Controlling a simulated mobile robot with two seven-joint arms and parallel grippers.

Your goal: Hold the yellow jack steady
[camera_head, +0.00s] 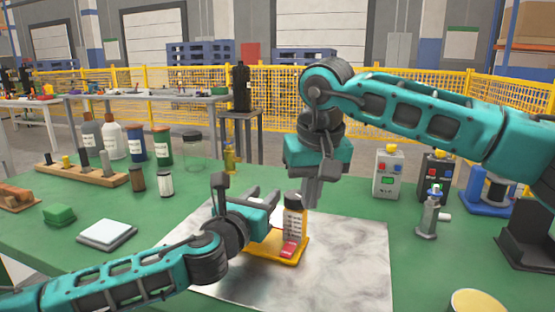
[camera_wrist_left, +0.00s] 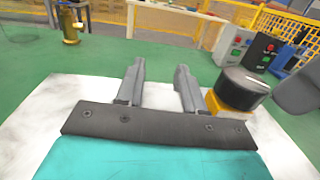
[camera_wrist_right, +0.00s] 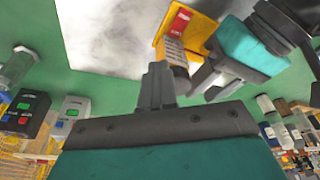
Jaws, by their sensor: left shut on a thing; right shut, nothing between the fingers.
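The yellow jack (camera_head: 272,258) stands on the pale plate (camera_head: 350,260), with a flat yellow base, a red label, an upright labelled cylinder and a dark top. Its dark round top shows right of my left fingers in the left wrist view (camera_wrist_left: 240,90). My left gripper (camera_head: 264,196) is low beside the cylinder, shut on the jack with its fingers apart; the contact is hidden. My right gripper (camera_head: 311,195) points down just right of the jack, shut and empty. Its fingers are together in the right wrist view (camera_wrist_right: 157,85), apart from the jack (camera_wrist_right: 172,45).
A grey-blue fitting (camera_head: 430,215), control boxes (camera_head: 388,172) and a black stand (camera_head: 525,235) are on the right. Bottles, a wooden rack (camera_head: 85,175), a green block (camera_head: 59,214) and a white pad (camera_head: 106,234) are on the left. The plate's right part is clear.

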